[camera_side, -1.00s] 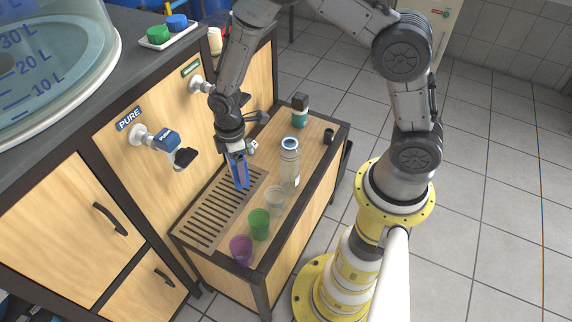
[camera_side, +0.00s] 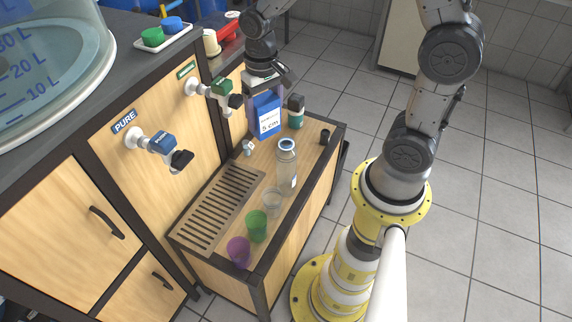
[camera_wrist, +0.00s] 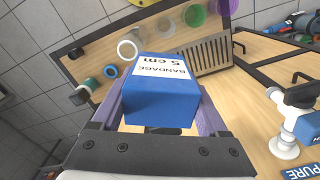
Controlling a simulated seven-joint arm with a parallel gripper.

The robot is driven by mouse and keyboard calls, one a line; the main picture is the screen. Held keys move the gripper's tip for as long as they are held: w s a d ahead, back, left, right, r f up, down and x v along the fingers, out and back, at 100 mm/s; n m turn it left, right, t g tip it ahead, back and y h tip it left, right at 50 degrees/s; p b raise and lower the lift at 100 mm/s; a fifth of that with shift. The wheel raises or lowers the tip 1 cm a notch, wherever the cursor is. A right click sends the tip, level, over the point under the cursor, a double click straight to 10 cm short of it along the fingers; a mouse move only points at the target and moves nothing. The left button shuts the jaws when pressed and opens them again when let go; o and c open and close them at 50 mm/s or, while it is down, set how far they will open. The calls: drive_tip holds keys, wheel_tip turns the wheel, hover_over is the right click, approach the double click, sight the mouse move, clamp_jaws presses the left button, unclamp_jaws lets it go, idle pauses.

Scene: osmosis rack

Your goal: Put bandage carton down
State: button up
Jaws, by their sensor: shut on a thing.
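The bandage carton (camera_side: 267,115) is a blue box with a white label reading "5 cm". It is at the far end of the wooden shelf in the side view, upright, close to the board; I cannot tell whether its base touches. My gripper (camera_side: 264,92) is above it, its purple fingers on either side of the carton. In the wrist view the carton (camera_wrist: 160,95) fills the space between the fingers of my gripper (camera_wrist: 160,108), which is shut on it.
Next to the carton stands a teal bottle with a dark cap (camera_side: 296,112). A clear bottle (camera_side: 287,168), a clear cup (camera_side: 272,202), a green cup (camera_side: 257,226) and a purple cup (camera_side: 238,252) line the front edge. A slotted drain grate (camera_side: 222,207) is bare. Taps (camera_side: 214,90) stick out from the cabinet.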

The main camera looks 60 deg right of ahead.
drive_tip(key=shift+w+d+f+n, duration=0.25)
drive_tip(key=shift+d+f+n, duration=0.05)
drive_tip(key=shift+d+n, duration=0.1)
drive_tip(key=w+d+f+n, duration=0.3)
drive_tip(key=d+f+n, duration=0.4)
drive_tip(key=d+n, duration=0.15)
drive_tip(key=w+d+f+n, duration=0.3)
drive_tip(key=d+f+n, duration=0.4)
drive_tip(key=n, duration=0.3)
drive_tip(key=shift+s+f+n, duration=0.6)
drive_tip(key=shift+f+n, duration=0.05)
drive_tip(key=shift+f, duration=2.15)
drive_tip(key=shift+s+f+n, duration=0.55)
drive_tip(key=shift+f+n, duration=0.1)
drive_tip(key=shift+f, duration=2.2)
drive_tip(key=shift+s+f+n, duration=0.6)
drive_tip(key=shift+f+n, duration=0.05)
drive_tip(key=shift+f, duration=2.15)
